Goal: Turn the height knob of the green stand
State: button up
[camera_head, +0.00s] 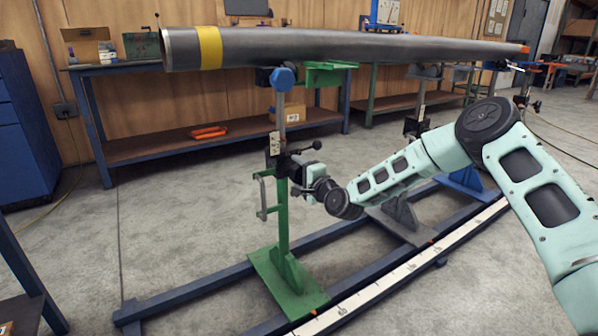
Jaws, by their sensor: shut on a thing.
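The green stand (283,222) stands upright on a blue floor rail, its flat base (288,285) on the floor frame. Its post carries a grey upper column, a blue hexagonal part (282,79) at the top, and a black lever with a ball end (317,145) partway up. My gripper (297,172) reaches in from the right at the collar just below that lever. It is shut on the height knob of the stand. The knob is mostly hidden by my gripper, and the fingertips are small and dark here.
A long grey pipe (330,45) with a yellow band lies across the stands above my arm. Grey and blue (465,178) stands are further right. A white measuring strip (400,275) runs along the rail. Workbenches (210,145) stand behind; a blue cabinet (22,130) is at left.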

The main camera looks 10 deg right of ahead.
jog(key=shift+f+m, duration=0.1)
jog(key=shift+m, duration=1.2)
jog(key=o, duration=1)
jog(key=shift+s, duration=0.1)
jog(key=p+v, duration=0.4)
jog(key=v, duration=1.3)
jog(key=shift+s, duration=0.15)
